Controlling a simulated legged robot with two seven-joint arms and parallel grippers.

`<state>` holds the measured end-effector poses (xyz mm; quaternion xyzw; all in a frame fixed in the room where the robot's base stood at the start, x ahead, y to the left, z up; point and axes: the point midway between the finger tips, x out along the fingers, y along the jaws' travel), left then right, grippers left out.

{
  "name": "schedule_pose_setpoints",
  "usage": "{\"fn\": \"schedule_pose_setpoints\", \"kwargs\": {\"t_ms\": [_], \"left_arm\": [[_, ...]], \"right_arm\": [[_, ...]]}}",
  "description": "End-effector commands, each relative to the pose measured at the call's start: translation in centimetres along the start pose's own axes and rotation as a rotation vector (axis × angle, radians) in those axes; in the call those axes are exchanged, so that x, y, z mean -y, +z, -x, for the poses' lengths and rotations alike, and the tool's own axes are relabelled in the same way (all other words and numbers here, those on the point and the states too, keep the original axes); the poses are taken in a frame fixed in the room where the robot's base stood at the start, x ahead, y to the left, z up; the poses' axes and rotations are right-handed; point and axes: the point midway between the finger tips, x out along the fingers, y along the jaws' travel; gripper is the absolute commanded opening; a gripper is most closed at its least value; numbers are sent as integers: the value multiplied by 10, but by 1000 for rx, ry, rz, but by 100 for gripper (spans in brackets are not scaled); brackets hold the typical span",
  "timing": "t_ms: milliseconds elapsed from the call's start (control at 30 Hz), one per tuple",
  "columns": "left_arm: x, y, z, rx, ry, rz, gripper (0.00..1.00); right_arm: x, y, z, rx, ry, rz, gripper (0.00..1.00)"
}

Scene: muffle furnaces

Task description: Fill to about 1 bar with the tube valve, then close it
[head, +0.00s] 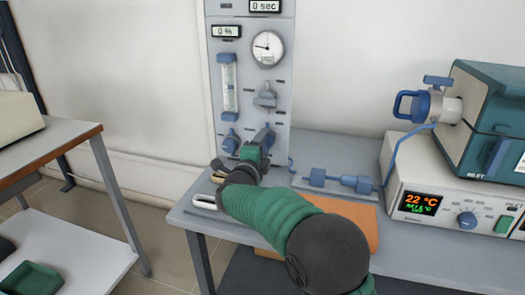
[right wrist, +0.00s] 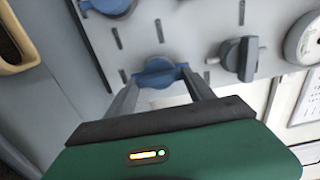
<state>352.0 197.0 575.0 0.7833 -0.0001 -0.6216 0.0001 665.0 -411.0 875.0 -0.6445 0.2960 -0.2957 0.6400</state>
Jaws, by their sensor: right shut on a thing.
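A tall grey panel (head: 247,105) stands against the wall. It carries a round white gauge (head: 267,48) whose needle points roughly left; its scale is too small to read. Below the gauge is a grey valve handle (head: 265,97). A blue knob (head: 231,142) sits at the lower left, under a clear flow tube (head: 228,85). My right gripper (right wrist: 160,82) is shut on the lower right blue valve knob (right wrist: 158,66), with one finger on either side. In the head view the right gripper (head: 262,146) partly covers this knob. My left gripper is not in view.
A teal furnace (head: 485,105) with a blue-handled fitting stands on a controller (head: 400,175) reading 22 °C. A blue tube with inline blue fittings (head: 340,181) lies on the grey bench (head: 430,245). An orange-brown board (head: 355,220) lies under my arm. Another table (head: 50,145) stands left.

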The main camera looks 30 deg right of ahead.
Motion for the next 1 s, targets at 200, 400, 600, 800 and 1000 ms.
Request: {"fn": "schedule_pose_setpoints", "kwargs": {"t_ms": [200,400,600,800,1000], "left_arm": [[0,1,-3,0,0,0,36],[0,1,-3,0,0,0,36],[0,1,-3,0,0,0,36],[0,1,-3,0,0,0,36],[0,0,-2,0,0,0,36]], "right_arm": [[-8,-1,0,-3,13,-18,21],[-8,-1,0,-3,14,-19,21],[-8,-1,0,-3,14,-18,72],[-5,-1,0,-2,8,-19,84],[-3,0,2,-1,6,-19,84]]}}
